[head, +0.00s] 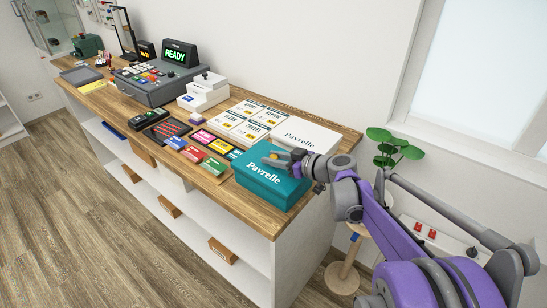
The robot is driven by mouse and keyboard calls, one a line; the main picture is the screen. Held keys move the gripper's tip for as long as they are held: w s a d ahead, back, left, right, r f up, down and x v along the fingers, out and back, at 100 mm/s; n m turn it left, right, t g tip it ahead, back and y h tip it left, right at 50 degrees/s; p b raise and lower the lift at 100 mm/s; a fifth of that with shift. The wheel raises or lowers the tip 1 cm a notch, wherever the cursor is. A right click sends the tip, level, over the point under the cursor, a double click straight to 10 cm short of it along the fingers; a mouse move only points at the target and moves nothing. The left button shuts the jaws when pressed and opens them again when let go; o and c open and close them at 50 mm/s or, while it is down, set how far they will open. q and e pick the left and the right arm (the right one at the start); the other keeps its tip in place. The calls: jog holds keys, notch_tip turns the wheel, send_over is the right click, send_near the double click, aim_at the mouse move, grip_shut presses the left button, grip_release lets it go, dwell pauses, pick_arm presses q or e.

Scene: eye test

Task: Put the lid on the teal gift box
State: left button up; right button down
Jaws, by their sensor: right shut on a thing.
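The teal gift box (264,200) stands on the wooden counter near its right front corner. Its teal lid (262,174), with "Pavrelle" in white letters, is over the top of the box. I cannot tell whether it is fully seated. My right gripper (274,160) reaches in from the right and is shut on the lid near its back edge. The gripper covers part of the lid's back and right side. My left gripper is out of view.
A white box (309,134) marked "Pavrelle" lies close behind. Price cards (247,121) and small coloured boxes (203,151) lie to the left. A cash register (160,78) stands farther left. The counter's edges (230,204) are close to the teal box.

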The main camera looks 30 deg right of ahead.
aim_at(303, 180)
jog(key=shift+f+b, duration=0.5)
jog(key=shift+f, duration=0.4)
jog(key=c, duration=0.5)
grip_release()
jog(key=v, duration=1)
jog(key=shift+s+d+r+p, duration=0.15)
jog(key=shift+s+p, duration=0.15)
jog(key=shift+s, duration=0.05)
jog(key=shift+s, duration=0.1)
